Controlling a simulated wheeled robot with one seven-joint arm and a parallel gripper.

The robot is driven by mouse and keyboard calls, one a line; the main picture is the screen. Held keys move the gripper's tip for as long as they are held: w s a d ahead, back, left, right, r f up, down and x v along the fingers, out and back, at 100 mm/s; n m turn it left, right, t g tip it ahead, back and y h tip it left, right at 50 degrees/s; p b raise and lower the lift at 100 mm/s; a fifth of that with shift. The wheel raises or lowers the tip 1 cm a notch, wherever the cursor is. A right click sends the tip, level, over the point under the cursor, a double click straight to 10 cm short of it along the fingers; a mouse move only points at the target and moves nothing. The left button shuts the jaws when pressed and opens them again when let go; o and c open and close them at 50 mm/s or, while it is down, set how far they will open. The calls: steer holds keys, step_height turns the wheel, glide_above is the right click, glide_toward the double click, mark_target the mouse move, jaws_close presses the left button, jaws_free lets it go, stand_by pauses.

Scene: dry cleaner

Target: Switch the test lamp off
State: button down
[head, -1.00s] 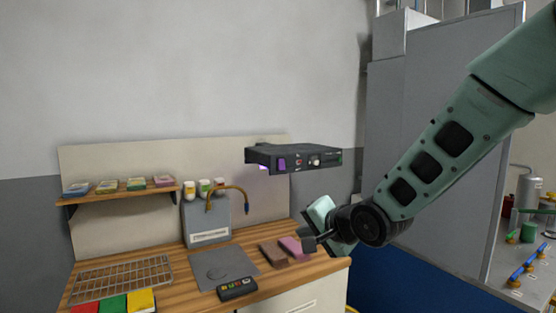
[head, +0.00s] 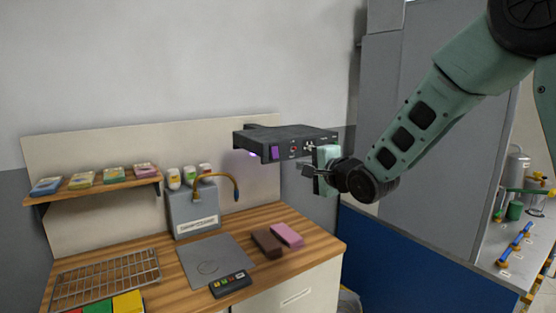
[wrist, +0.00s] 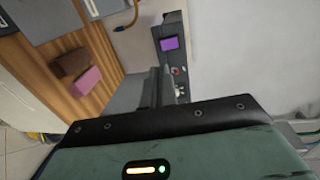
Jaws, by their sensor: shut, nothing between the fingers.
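The test lamp looks to be the dark box (head: 315,133) fixed to the back panel above the bench. A violet glow (head: 252,153) shows under its left end. Its front has a purple rocker switch (head: 275,152), a small red control (head: 293,149) and further small controls at the right, partly hidden by my gripper. My gripper (head: 305,169) is shut and empty, just below and in front of the box's right half, right of the purple switch. In the wrist view the box (wrist: 168,22) and purple switch (wrist: 170,44) lie beyond the fingers (wrist: 156,86). Contact cannot be told.
The wooden bench (head: 200,276) below holds a brown block (head: 267,243), a pink block (head: 287,235), a wire rack (head: 105,278), a grey mat and a small keypad (head: 230,284). A grey unit with a bent hose (head: 236,187) stands left of the box. A tall grey cabinet is at right.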

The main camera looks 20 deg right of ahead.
mark_target(273, 159)
steer(key=p+x, duration=0.6)
steer(key=x, duration=0.6)
steer(key=shift+w+r, duration=0.1)
steer(key=shift+w, duration=0.1)
steer(key=shift+w+a, duration=0.1)
steer(key=shift+w+f+b, duration=0.1)
steer(key=shift+f+b, duration=0.35)
steer(key=shift+b, duration=0.4)
steer(key=shift+w+t+b, duration=0.1)
steer(key=shift+t+b, duration=0.2)
steer(key=shift+b, duration=0.2)
steer(key=shift+r+p, duration=0.3)
steer(key=shift+p, duration=0.05)
steer(key=shift+a, duration=0.1)
steer(key=shift+f, duration=0.15)
